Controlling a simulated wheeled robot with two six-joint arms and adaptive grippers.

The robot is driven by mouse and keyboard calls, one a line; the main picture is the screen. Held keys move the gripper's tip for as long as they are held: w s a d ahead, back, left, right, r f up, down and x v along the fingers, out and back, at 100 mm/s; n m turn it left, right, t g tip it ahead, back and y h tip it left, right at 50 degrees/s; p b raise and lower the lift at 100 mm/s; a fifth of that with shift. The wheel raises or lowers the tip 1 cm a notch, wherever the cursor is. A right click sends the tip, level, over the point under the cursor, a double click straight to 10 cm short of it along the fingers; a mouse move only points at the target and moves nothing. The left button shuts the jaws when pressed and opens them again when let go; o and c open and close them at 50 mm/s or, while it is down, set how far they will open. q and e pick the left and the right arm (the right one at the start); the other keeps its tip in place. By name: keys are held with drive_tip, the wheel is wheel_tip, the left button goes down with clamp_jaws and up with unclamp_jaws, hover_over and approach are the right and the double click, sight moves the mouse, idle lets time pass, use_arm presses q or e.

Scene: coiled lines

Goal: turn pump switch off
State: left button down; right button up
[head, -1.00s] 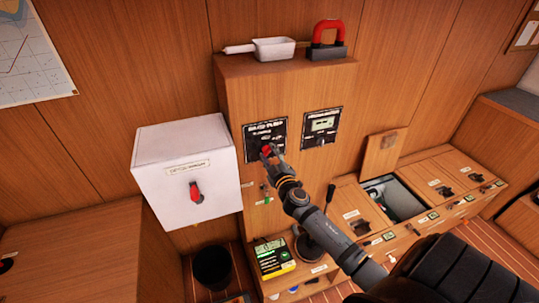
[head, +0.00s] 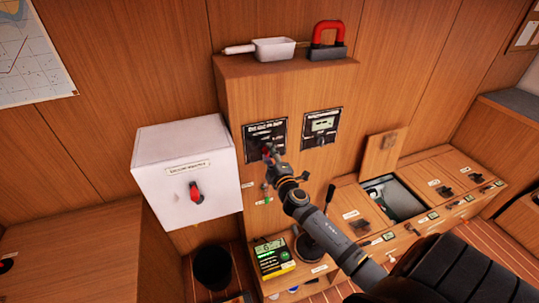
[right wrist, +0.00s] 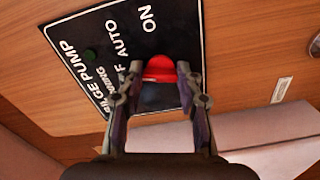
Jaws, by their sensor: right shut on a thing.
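The black bilge pump panel (head: 258,133) is on the upright wooden cabinet, left of a second black panel. In the right wrist view the panel (right wrist: 108,62) reads BILGE PUMP, AUTO and ON, with OFF partly covered. Its red switch knob (right wrist: 160,68) sits between my right fingertips. In the head view the knob (head: 267,150) is mostly hidden by the gripper. My right gripper (head: 273,158) is shut on the knob. Which mark the knob points at cannot be told. A small dark green lamp (right wrist: 90,54) is on the panel. My left gripper is out of view.
A white box (head: 183,155) with a red handle (head: 196,193) juts out left of the cabinet. The second black panel (head: 321,127) is close on the right. A white scoop (head: 274,47) and a red-handled item (head: 328,40) lie on top.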

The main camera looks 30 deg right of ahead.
drive_tip(key=shift+n, duration=1.3)
drive_tip(key=shift+f, duration=0.1)
drive_tip(key=o, duration=1.1)
drive_tip(key=shift+o, duration=0.2)
drive_tip(key=v, duration=1.2)
